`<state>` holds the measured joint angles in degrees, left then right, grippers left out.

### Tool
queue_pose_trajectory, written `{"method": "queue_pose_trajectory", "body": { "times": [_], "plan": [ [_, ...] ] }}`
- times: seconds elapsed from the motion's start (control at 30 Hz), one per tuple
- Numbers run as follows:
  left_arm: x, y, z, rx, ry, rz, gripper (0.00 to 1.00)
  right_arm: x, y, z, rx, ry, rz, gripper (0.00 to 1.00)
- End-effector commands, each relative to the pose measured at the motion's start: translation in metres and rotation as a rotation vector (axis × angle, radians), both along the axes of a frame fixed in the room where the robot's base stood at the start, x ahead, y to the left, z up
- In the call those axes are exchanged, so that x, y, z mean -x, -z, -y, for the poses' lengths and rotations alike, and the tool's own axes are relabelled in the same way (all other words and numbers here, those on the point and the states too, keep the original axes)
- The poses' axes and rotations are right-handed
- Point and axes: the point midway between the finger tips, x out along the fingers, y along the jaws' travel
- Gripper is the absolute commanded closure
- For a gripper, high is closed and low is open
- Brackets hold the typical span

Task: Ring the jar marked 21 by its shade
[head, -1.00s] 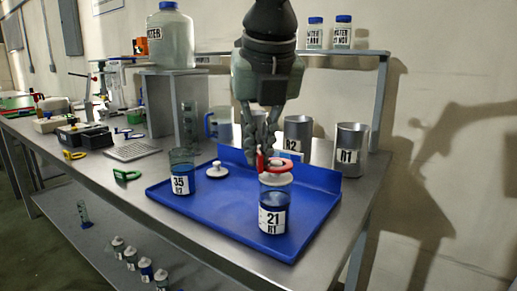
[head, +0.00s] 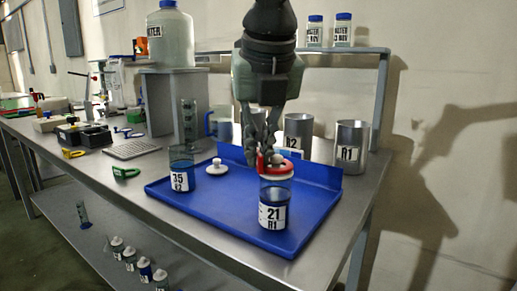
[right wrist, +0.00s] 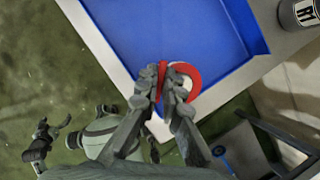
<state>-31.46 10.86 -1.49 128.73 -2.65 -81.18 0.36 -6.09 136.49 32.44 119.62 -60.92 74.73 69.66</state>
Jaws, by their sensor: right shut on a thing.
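The jar marked 21 (head: 273,212) stands upright on the blue tray (head: 218,215), near its front right. A white knobbed lid (head: 284,173) shows at its top. My right gripper (head: 266,158) is above the jar, shut on a red ring (head: 289,166). The ring shows around the lid's knob; whether it touches the lid I cannot tell. In the right wrist view the red ring (right wrist: 193,88) is between the fingertips, with white inside it. My left gripper (right wrist: 53,126) shows in the right wrist view, away from the tray, its fingers apart and empty.
The jar marked 35 (head: 181,177) stands at the tray's left, with a loose white lid (head: 217,167) near it. Metal beakers R2 (head: 298,130) and R1 (head: 351,148) stand behind. Green (head: 126,172) and yellow (head: 73,153) rings lie left on the bench.

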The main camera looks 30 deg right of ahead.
Motion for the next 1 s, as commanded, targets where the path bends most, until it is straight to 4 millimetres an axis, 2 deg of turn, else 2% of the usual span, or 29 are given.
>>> {"method": "queue_pose_trajectory", "body": {
  "times": [0.03, 0.23, 0.57, 0.73, 1.0],
  "plan": [
    [-0.001, 0.0, 0.0, 0.001, -0.001, 0.002, 0.07, 0.0, 0.0, 0.0, 0.0, 0.0, 0.0, 0.93],
    [-0.002, -0.001, 0.001, 0.004, -0.002, 0.006, 0.07, 0.0, 0.0, 0.0, 0.0, 0.0, 0.0, 0.7],
    [-0.005, 0.0, 0.002, 0.006, -0.003, 0.01, 0.07, 0.001, -0.003, 0.0, 0.0, 0.0, 0.001, 0.7],
    [-0.004, 0.0, 0.001, 0.004, -0.003, 0.008, 0.07, 0.008, -0.024, -0.004, 0.0, 0.001, 0.005, 0.7],
    [-0.003, 0.0, 0.001, 0.004, -0.002, 0.006, 0.07, 0.029, -0.078, -0.012, 0.001, 0.002, 0.005, 0.7]
  ]
}}
